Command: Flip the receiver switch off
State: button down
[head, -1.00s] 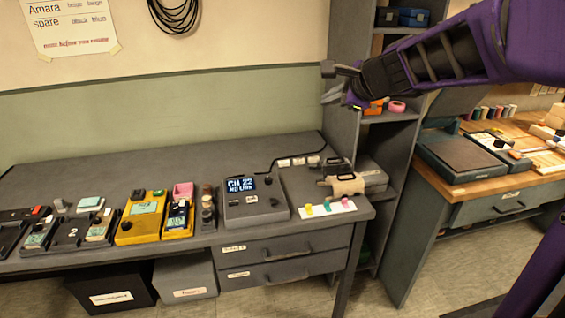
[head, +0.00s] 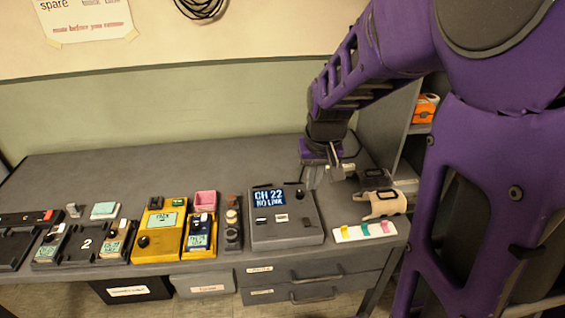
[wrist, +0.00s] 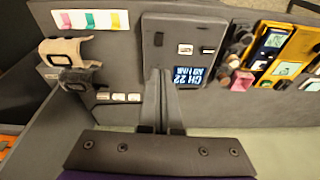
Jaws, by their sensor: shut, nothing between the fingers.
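The receiver (head: 300,234) is a grey box on the bench, its lit screen (head: 269,197) reading "CH 22 NO LINK". Below the screen are a small dark switch-like part and a pale one; which way either is set is too small to tell. The receiver also shows in the wrist view (wrist: 165,30), with the pale part (wrist: 185,49) and the dark part (wrist: 208,50) on its face. My gripper (head: 312,184) is shut and empty, pointing down behind the receiver's back right side. In the wrist view my fingertips (wrist: 162,72) lie over the receiver's near edge, beside the screen; contact cannot be told.
A beige headset-like item (head: 385,204) and a white strip with coloured tabs (head: 364,231) lie right of the receiver.

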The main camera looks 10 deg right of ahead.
aim_at(307, 222)
jog(key=shift+f, duration=0.15)
jog(key=shift+s, duration=0.1)
jog(key=x, duration=0.4)
jog(key=b+x, duration=0.1)
jog(key=x, duration=0.3)
jog(key=s+x, duration=0.1)
jog(key=x, duration=0.3)
jog(key=shift+d+f+b, duration=0.15)
jog(key=shift+f+b, duration=0.15)
jog(key=shift+f, duration=0.75)
